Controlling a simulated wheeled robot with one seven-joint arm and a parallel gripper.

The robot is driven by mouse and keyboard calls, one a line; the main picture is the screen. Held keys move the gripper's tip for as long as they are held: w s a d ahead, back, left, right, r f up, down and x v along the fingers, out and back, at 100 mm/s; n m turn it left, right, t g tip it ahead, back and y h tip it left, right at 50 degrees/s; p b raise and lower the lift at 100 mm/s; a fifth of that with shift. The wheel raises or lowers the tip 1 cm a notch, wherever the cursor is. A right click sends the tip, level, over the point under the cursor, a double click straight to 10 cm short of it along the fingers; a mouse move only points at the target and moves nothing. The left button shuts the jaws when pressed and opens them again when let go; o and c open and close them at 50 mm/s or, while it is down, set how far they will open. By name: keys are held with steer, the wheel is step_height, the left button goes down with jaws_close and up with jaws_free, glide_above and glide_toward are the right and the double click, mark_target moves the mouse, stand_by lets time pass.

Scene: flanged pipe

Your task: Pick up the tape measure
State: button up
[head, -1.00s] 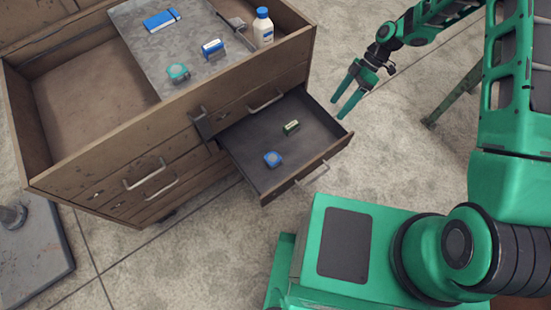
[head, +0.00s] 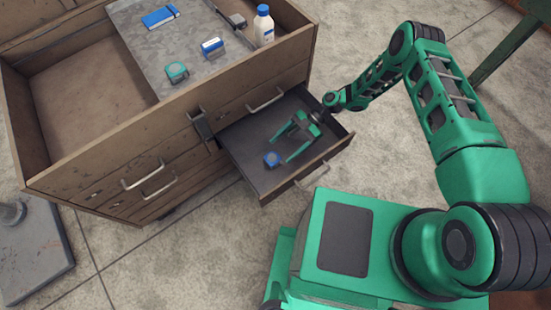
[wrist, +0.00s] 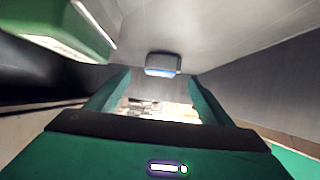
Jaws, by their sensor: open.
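A small blue, rounded block (head: 272,158), which looks like a tape measure, lies in the open drawer (head: 258,182). In the wrist view it shows as a grey and blue block (wrist: 163,65) ahead, between my fingertips in the picture. My gripper (head: 281,151) is over the drawer, open and empty, its fingers pointing toward the blue block. The fingers also show in the wrist view (wrist: 160,80). A teal, rounded block (head: 177,71), also like a tape measure, sits on the grey top of the cabinet.
A green and white block (wrist: 65,30) is close at the upper left in the wrist view; my gripper hides it in the head view. The drawer's walls surround the gripper.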

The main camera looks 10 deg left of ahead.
mark_target(275, 157)
steer(key=shift+x, duration=0.95)
steer(key=x, duration=0.5)
steer(key=shift+s+d, duration=0.1)
steer(key=shift+d, duration=0.05)
steer(key=shift+r, duration=0.1)
steer(key=c, duration=1.4)
